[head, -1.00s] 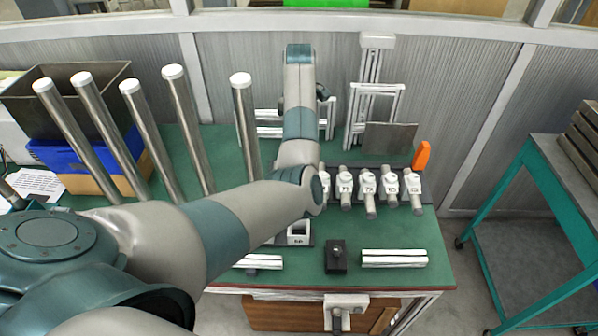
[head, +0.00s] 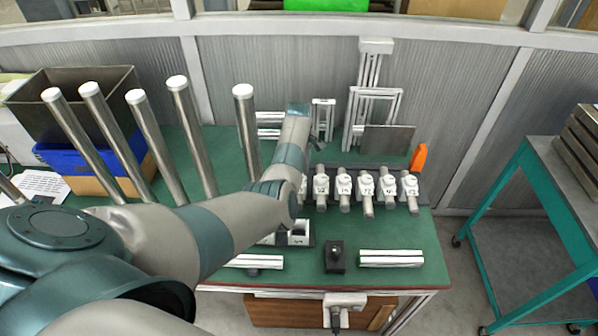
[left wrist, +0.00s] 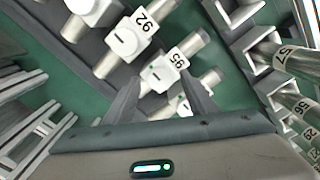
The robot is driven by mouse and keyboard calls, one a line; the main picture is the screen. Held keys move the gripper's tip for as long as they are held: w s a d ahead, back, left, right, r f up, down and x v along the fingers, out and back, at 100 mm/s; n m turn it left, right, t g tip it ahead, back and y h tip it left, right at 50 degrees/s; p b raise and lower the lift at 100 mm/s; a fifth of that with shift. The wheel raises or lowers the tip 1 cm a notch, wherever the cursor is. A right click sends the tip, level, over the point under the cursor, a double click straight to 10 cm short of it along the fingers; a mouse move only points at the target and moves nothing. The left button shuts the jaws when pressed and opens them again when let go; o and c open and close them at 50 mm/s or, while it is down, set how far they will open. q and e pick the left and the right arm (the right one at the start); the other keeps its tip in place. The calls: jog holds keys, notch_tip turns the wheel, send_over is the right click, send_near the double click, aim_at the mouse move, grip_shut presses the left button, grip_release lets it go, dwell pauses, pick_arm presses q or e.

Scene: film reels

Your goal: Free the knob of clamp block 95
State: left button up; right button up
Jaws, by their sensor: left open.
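Clamp block 95 (left wrist: 165,72) is a white block with a dark slot mark on its face and a metal rod through it. In the left wrist view it sits just ahead of my left gripper (left wrist: 160,86). The gripper is open, with its two dark fingers apart on either side of the block's near end; I cannot tell if they touch it. Block 92 (left wrist: 128,36) is beside it at upper left, and another block (left wrist: 178,106) shows lower, between the fingers. My right gripper is out of view.
The row of clamp blocks (head: 366,184) stands on a green table (head: 400,226). An orange piece (head: 419,158) is at the row's right end. Upright metal tubes (head: 247,130) stand at left. A black block (head: 335,256) and white rails (head: 391,258) lie in front.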

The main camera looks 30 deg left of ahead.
pick_arm(q)
jog(key=shift+f, duration=0.3)
jog(key=c, duration=1)
jog(key=shift+c, duration=0.2)
